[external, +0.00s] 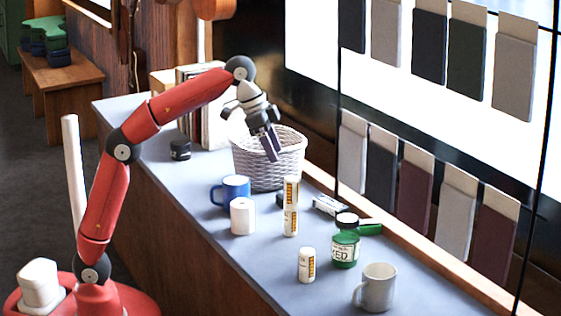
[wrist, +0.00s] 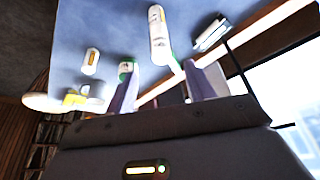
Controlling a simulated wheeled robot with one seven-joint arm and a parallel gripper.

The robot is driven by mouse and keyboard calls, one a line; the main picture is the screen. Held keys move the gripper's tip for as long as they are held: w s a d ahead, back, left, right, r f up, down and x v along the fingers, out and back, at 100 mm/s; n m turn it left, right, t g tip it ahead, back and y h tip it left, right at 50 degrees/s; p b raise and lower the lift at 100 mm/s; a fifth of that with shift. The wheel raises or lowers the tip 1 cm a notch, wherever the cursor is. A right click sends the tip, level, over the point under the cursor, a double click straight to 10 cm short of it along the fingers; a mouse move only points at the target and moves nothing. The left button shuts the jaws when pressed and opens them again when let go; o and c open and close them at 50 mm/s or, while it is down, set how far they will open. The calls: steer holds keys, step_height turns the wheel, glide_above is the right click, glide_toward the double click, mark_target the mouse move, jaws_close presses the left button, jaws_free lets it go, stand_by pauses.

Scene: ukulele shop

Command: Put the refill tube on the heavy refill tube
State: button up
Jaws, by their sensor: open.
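A white refill tube with a yellow-orange label (external: 291,191) stands upright on top of a similar tube (external: 290,223), forming one column on the counter. The column also shows in the wrist view (wrist: 158,35). Another similar white tube (external: 306,265) stands alone nearer the front, and it shows in the wrist view too (wrist: 90,62). The pictures do not tell which tube is the heavy one. My gripper (external: 270,147) is open and empty, raised in front of the wicker basket, apart from the column. Its two fingers show in the wrist view (wrist: 163,84).
A white wicker basket (external: 262,165) stands behind the column. A blue mug (external: 233,187), a white roll (external: 242,216), a green tin (external: 345,250) and a grey mug (external: 378,288) stand around the tubes. The near left stretch of the counter (external: 215,245) is clear.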

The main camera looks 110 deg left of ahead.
steer(key=s+d+f+m+t, duration=0.1)
steer(key=s+d+f, duration=1.1)
steer(key=s+d, duration=0.4)
steer(key=s+d+f, duration=0.3)
steer(key=s+f, duration=0.6)
steer(key=f, duration=0.3)
steer(key=shift+s+f+m+h, duration=0.15)
steer(key=shift+s+m+h, duration=0.15)
steer(key=shift+s+m, duration=0.1)
